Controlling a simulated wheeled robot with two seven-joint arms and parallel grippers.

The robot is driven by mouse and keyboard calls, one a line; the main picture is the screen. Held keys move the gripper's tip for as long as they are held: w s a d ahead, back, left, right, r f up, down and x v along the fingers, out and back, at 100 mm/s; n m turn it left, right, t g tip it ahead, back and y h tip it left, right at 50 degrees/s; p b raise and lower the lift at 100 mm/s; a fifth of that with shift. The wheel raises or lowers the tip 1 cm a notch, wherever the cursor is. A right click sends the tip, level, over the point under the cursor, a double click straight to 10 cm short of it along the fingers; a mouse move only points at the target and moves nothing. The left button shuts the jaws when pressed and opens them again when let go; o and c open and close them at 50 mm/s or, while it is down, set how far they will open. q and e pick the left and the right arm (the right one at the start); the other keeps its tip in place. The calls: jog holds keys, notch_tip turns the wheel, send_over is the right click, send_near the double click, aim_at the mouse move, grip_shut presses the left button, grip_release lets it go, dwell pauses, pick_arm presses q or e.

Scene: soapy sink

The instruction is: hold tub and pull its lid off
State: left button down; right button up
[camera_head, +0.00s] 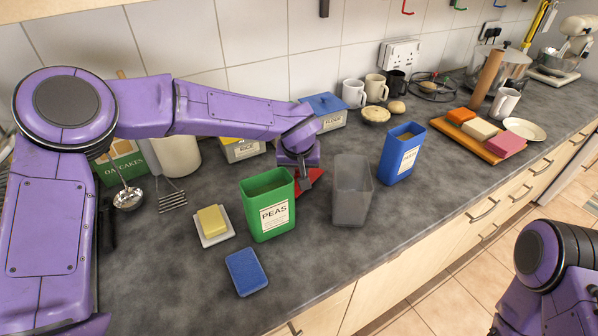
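A tub labelled FLOUR (329,119) with a blue lid (323,103) stands at the back of the counter. A tub labelled RICE (243,152) with a yellow top stands left of it, partly behind my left arm. A green tub labelled PEAS (268,219), a grey tub (350,199) and a blue tub (400,154) stand open-topped in front. My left gripper (303,180) points down between the green and grey tubs, by something red (313,177). Its fingers are too hidden to tell open from shut. My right arm shows at the lower right; its gripper is out of view.
A butter dish (213,224) and a flat blue pad (246,271) lie in front. A ladle (128,197) and masher (171,194) are at left. Mugs (354,93), a board with coloured blocks (481,133) and a plate (525,129) are at right. The front right counter is clear.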

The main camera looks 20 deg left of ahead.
pick_arm(q)
jog(key=shift+w+f, duration=0.1)
jog(key=shift+f, duration=0.6)
jog(key=c, duration=1)
grip_release()
jog(key=shift+f, duration=0.1)
jog(key=shift+o, duration=0.2)
